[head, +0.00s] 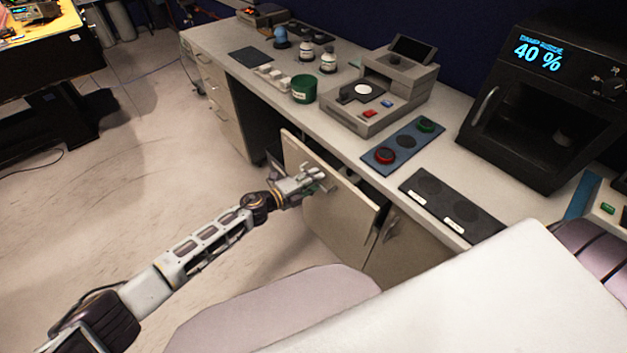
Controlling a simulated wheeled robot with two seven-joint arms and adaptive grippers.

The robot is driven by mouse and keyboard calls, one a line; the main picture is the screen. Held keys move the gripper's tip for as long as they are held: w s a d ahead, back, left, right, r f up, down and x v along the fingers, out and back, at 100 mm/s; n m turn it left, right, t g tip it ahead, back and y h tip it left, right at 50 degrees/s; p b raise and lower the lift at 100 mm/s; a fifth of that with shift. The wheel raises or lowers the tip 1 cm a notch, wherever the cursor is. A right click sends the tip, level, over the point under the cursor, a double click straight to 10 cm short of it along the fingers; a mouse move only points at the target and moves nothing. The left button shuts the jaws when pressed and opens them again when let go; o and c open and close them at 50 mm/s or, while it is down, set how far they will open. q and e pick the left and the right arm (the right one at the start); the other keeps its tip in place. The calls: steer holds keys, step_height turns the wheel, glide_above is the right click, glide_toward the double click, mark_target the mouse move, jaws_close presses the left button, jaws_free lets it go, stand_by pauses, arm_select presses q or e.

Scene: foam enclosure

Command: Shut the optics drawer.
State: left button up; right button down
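My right gripper does not show.
The bench top (230,62) carries a grey instrument (378,97), a green container (303,88), white bottles, a blue panel (404,142) and a black mat (450,205). A black oven-like device (540,105) stands at right. The floor (150,150) left of the bench is clear.

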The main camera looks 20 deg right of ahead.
arm_select(q)
steer(key=shift+a, duration=0.1)
steer(key=shift+a, duration=0.1)
steer(key=v, duration=1.1)
steer(key=shift+a, duration=0.3)
stand_by(0.5)
steer(key=shift+s, duration=0.15)
stand_by(0.4)
